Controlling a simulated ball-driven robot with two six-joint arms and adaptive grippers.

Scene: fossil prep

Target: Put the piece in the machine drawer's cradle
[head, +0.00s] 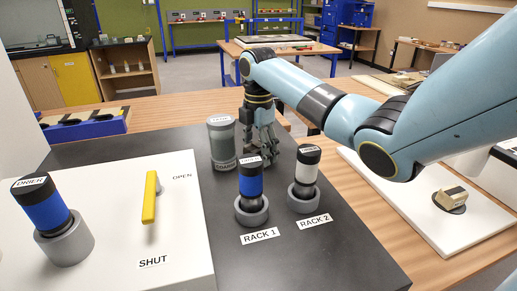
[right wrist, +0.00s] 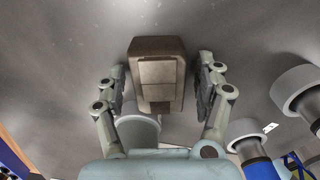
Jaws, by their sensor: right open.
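My right gripper (head: 264,150) reaches down over the dark table behind the two racks. In the right wrist view the right gripper (right wrist: 161,88) is open, with one finger on each side of a brown block (right wrist: 158,75). There are gaps between the block and both fingers. In the head view I cannot make out this block behind the fingers. A beige piece (head: 451,197) sits on a dark round spot on the white board (head: 400,192) at the right. I cannot clearly identify the machine drawer or its cradle. My left gripper is not in view.
A grey-green canister (head: 221,142) stands close left of the right gripper. A white panel (head: 105,215) carries a yellow lever (head: 150,197) and a blue canister (head: 41,209).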

